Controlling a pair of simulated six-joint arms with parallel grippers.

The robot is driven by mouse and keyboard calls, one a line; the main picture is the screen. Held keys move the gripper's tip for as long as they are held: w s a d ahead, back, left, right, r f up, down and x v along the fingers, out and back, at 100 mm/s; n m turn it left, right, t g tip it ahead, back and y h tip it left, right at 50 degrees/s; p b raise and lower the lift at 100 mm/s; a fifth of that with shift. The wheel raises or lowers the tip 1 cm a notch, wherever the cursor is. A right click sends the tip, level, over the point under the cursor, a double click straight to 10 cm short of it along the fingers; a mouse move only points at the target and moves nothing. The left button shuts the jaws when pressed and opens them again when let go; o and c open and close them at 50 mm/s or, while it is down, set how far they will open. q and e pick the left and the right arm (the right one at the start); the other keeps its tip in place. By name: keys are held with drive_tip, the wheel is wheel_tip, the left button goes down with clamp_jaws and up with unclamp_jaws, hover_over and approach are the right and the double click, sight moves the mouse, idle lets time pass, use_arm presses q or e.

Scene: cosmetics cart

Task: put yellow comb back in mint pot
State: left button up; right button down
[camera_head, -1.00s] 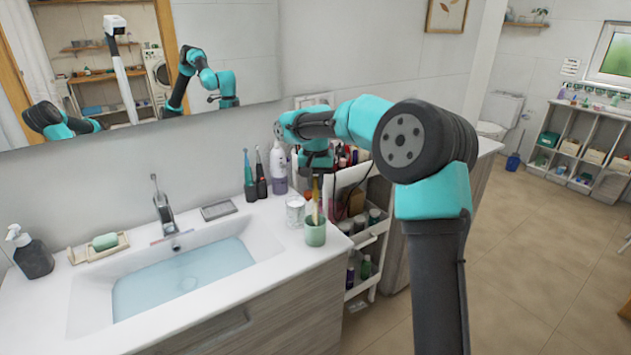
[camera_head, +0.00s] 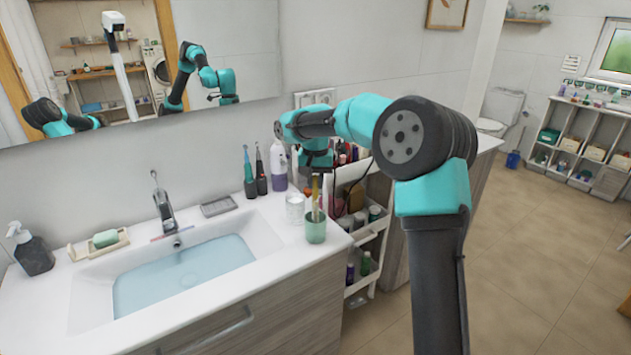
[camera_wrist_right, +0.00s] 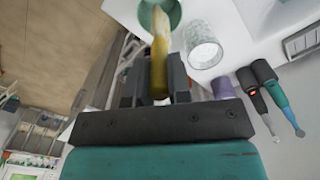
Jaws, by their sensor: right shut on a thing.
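The mint pot (camera_head: 316,229) stands on the counter at the right of the sink. The yellow comb (camera_head: 315,193) is upright, its lower end at or inside the pot's mouth; how deep it sits I cannot tell. My right gripper (camera_head: 315,176) is above the pot, shut on the comb's upper part. In the right wrist view the comb (camera_wrist_right: 159,55) runs from between the dark fingers (camera_wrist_right: 155,82) to the mint pot (camera_wrist_right: 166,8), where its far end overlaps the opening. My left gripper is not in view.
A clear glass (camera_head: 295,209) stands close beside the pot. Electric toothbrushes (camera_head: 256,178) and a purple-white bottle (camera_head: 279,168) stand behind. A white cart with bottles (camera_head: 368,240) is to the right. The sink (camera_head: 185,270) holds water.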

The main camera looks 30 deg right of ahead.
drive_tip(key=shift+f, duration=1.15)
idle(0.4)
drive_tip(key=shift+c, duration=2.4)
unclamp_jaws()
drive_tip(key=shift+r, duration=0.1)
drive_tip(key=shift+r, duration=4.9)
drive_tip(key=shift+f, duration=0.1)
